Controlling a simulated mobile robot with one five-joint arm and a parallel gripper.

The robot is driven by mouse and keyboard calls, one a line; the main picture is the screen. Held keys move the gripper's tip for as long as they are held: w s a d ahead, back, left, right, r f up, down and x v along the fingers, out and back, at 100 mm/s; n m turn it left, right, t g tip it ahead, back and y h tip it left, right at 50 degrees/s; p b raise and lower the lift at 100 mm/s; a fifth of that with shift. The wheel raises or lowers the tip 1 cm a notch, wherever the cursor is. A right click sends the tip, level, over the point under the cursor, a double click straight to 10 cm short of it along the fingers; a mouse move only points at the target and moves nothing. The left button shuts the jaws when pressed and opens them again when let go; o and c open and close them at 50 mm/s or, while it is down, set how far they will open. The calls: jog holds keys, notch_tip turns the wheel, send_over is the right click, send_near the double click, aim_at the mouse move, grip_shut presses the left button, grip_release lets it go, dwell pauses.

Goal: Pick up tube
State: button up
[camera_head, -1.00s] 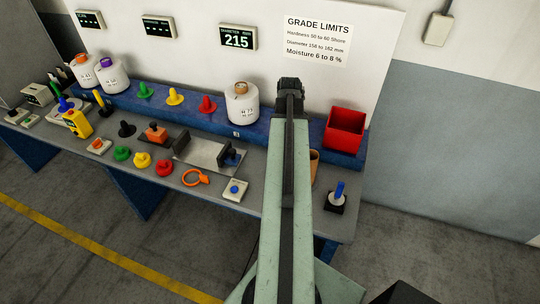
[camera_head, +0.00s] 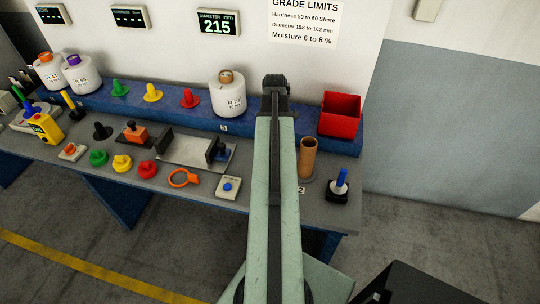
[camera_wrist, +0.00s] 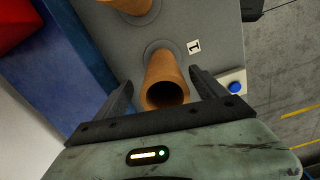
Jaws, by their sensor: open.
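In the wrist view a brown cardboard tube (camera_wrist: 166,82) stands on a round base beside a label reading 1. Its open end faces the camera, between the two dark fingers of my gripper (camera_wrist: 158,88). The fingers are spread, with a gap on each side, and touching cannot be seen. A second tube (camera_wrist: 131,3) is cut off at the top. In the head view one tube (camera_head: 307,158) stands right of my arm by a label reading 2. The tube between the fingers is hidden there behind my arm.
A red bin (camera_head: 340,115) stands on the blue shelf (camera_head: 160,106). A blue-handled tool (camera_head: 341,182) stands right of the tube. A white yarn bobbin (camera_head: 228,96), a button box (camera_head: 229,187) and an orange ring (camera_head: 184,178) lie left of my arm.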

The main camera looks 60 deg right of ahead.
jog(key=f+b, duration=0.5)
jog(key=shift+w+a+f, duration=0.15)
jog(key=shift+a+f, duration=0.05)
jog(key=shift+a, duration=0.05)
jog(key=shift+r, duration=0.2)
jog(key=c, duration=1.5)
jog(key=shift+o, duration=0.2)
notch_tip(320, 180, up, 10)
jog(key=p, duration=1)
